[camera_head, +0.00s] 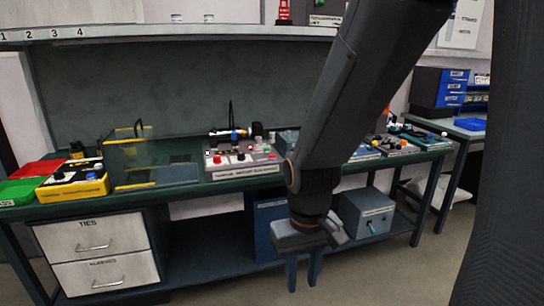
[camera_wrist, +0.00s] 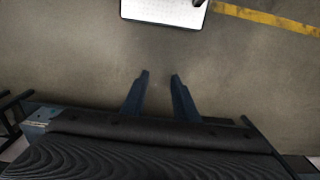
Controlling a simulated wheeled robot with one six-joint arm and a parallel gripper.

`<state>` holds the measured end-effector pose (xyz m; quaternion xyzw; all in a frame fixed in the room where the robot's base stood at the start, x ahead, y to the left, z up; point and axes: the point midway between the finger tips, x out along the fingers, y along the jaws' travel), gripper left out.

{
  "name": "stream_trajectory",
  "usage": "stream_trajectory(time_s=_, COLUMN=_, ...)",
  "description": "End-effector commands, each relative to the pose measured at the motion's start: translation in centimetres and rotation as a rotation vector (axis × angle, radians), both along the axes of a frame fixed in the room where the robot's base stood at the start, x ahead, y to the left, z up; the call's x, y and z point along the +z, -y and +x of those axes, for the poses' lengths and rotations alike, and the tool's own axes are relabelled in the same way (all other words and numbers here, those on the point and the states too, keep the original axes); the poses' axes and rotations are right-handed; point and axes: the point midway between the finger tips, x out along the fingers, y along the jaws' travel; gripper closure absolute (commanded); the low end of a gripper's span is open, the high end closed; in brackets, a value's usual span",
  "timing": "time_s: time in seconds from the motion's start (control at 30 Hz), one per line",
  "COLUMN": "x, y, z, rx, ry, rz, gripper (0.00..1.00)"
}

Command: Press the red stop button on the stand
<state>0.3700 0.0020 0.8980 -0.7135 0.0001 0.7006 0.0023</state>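The stand (camera_head: 243,174) is a light grey panel on the bench top, left of my arm in the head view. Several coloured knobs and buttons sit on it. A red button (camera_head: 217,159) shows near its left side; smaller red parts show further right, too small to tell apart. My gripper (camera_head: 303,280) hangs pointing down in front of the bench, below the bench top and apart from the stand. Its fingers are parted and empty, as the wrist view (camera_wrist: 160,76) also shows. The stand is not in the wrist view.
A yellow box (camera_head: 72,188) and red and green trays stand at the bench's left end. A clear screen (camera_head: 150,163) stands left of the stand. My arm hides part of the bench right of it. The wrist view shows bare floor, a white panel (camera_wrist: 165,12) and a yellow line.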

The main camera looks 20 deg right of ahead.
Motion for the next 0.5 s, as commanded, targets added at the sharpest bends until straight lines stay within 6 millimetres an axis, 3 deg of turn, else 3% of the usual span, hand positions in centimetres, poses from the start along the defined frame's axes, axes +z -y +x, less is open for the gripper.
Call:
stream_trajectory(time_s=0.03, x=0.00, y=0.00, z=0.00, rx=0.000, ry=0.000, rz=0.000, gripper=0.82)
stream_trajectory(time_s=0.13, x=0.00, y=0.00, z=0.00, rx=0.000, ry=0.000, rz=0.000, gripper=0.99)
stream_trajectory(time_s=0.5, x=0.00, y=0.00, z=0.00, rx=0.000, ry=0.000, rz=0.000, gripper=1.00)
